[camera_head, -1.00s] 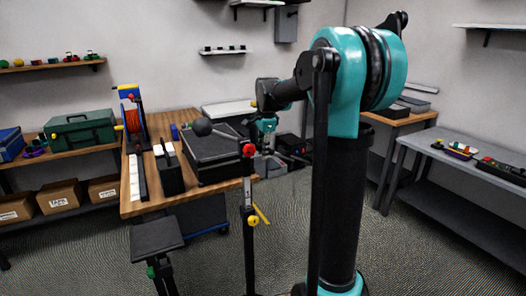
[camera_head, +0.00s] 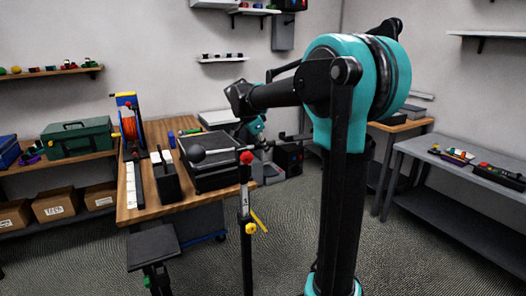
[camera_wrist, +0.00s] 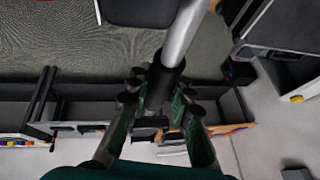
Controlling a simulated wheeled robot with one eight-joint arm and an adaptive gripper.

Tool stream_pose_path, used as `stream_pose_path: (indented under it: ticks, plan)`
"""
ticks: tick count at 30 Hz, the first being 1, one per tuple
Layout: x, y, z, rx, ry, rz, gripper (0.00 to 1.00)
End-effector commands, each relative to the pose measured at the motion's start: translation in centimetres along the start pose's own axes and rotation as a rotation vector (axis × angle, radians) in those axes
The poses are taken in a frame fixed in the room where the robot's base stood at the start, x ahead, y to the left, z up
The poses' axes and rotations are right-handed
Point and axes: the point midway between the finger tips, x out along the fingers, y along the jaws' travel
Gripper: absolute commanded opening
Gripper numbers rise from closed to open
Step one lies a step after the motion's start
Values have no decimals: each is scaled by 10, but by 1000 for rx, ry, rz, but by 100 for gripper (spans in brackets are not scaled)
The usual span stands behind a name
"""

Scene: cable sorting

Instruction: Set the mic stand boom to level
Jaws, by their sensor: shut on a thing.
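The mic stand (camera_head: 246,205) is upright beside the workbench's right front corner, with a red knob (camera_head: 246,158) at its top and a yellow knob (camera_head: 250,228) lower down. Its boom (camera_head: 222,151) reaches left over the bench to a dark ball-shaped mic head (camera_head: 197,153). The boom looks close to level, the ball perhaps slightly lower. In the wrist view my gripper (camera_wrist: 160,92) is shut around a black sleeve (camera_wrist: 157,88) on a silver rod (camera_wrist: 188,30), apparently part of the boom. In the head view my gripper is mostly hidden behind the stand top.
The wooden workbench (camera_head: 128,215) holds a black case (camera_head: 210,175), an orange cable reel (camera_head: 128,125) and a dark upright holder (camera_head: 166,183). A small black-topped stand (camera_head: 152,248) is in front. Grey shelving (camera_head: 440,195) stands right. Floor between is open.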

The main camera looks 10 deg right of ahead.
Motion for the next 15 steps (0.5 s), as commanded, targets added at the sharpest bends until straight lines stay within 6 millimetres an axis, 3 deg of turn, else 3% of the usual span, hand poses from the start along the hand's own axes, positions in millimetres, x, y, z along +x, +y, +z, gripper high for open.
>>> stream_pose_path:
  ticks: [15]
  plan:
    - [-6,-2,-3,-10,62,-7,0]
